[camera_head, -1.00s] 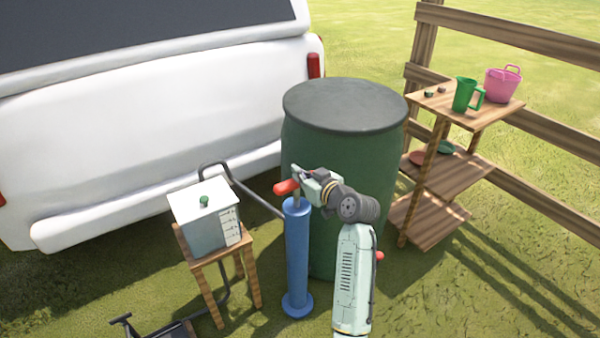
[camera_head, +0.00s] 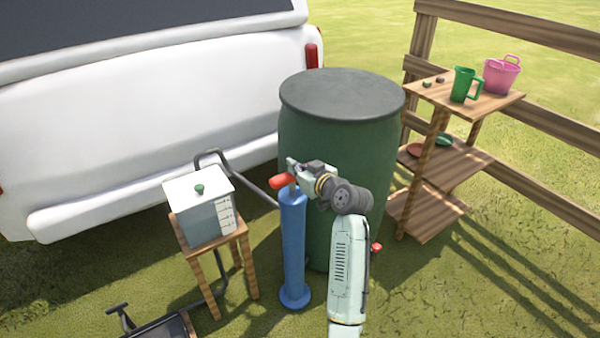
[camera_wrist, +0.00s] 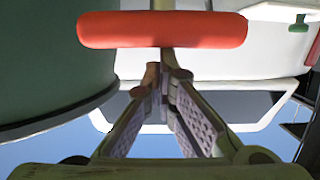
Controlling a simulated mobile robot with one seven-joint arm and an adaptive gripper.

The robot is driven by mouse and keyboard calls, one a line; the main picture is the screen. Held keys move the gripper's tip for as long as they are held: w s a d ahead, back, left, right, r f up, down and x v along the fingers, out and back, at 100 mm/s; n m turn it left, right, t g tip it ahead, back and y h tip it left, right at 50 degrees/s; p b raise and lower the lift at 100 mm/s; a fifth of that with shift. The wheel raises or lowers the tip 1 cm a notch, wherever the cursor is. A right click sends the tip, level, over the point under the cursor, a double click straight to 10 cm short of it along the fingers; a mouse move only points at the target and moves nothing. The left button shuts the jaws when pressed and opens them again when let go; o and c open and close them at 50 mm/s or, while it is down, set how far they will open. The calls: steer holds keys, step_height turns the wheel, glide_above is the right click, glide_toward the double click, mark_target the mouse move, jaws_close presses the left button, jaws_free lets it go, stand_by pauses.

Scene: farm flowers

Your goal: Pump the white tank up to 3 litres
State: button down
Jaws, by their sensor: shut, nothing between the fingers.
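The white tank (camera_head: 203,222) is a box with a pale lid and a green knob, standing on a small wooden stand. A marked scale (camera_head: 226,214) runs down its side; I cannot read a level. The blue pump (camera_head: 293,245) stands upright to its right, with a red T-handle (camera_head: 281,181) low over its top. My gripper (camera_head: 292,164) is shut and empty, close by the handle. In the wrist view, the closed fingertips (camera_wrist: 160,75) point toward the red handle (camera_wrist: 162,29), which lies across beyond them; whether they touch is unclear.
A dark green barrel (camera_head: 342,110) stands right behind the pump and my arm. A white vehicle (camera_head: 130,130) is behind. A wooden shelf (camera_head: 470,108) with a green jug (camera_head: 464,84) and pink basket (camera_head: 502,75) stands right.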

steer(key=b+v, duration=0.3)
steer(key=v, duration=0.7)
steer(key=shift+r, duration=0.2)
stand_by(1.1)
